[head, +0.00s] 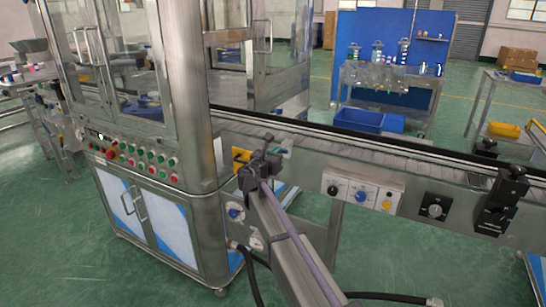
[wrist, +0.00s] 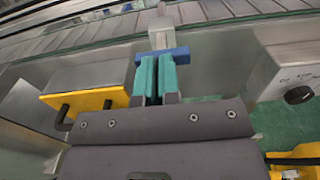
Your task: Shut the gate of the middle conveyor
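The middle conveyor (head: 370,155) runs from the machine cabinet to the right in the head view. A small blue bar (wrist: 182,54) on a grey metal block (wrist: 160,28) sits at the conveyor's edge in the wrist view and looks like the gate's handle. A bit of blue (head: 280,152) shows beside my gripper in the head view. My gripper (head: 262,158) is at the conveyor's near side. In the wrist view its teal fingertips (wrist: 157,72) are close together, with only a narrow gap, right at the blue bar. Whether they touch it is unclear. Nothing shows held between them.
A yellow block with a black handle (wrist: 90,88) is left of the fingers. A metal box with a dark knob (wrist: 298,94) is to the right. The glazed machine cabinet (head: 150,180) stands left of my arm. Control boxes (head: 362,194) line the conveyor's front.

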